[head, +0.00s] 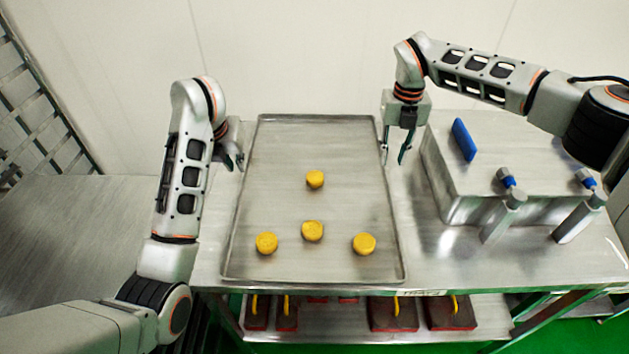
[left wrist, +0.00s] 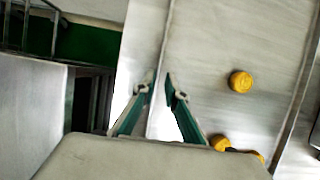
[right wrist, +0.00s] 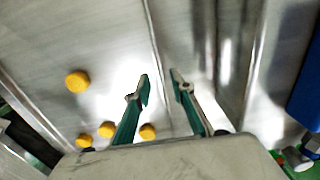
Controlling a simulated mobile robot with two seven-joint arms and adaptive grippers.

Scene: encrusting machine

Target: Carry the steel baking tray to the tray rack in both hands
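The steel baking tray (head: 280,190) lies flat on the steel table, with several round yellow pieces (head: 312,230) on it. My left gripper (head: 236,162) is at the tray's left edge. In the left wrist view, its open fingers (left wrist: 156,86) stand on either side of the tray rim. My right gripper (head: 395,160) points down at the tray's right edge. In the right wrist view, its open fingers (right wrist: 162,86) straddle the right rim. Neither gripper visibly pinches the rim. A slatted metal frame (head: 38,95), apparently the tray rack, shows only in part at the far left.
A steel machine housing (head: 455,180) with a blue part (head: 463,139) and grey posts stands right of the tray. A lower shelf (head: 350,325) holds dark red items with yellow handles. Another steel surface (head: 80,230) lies clear at the left. A wall is behind.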

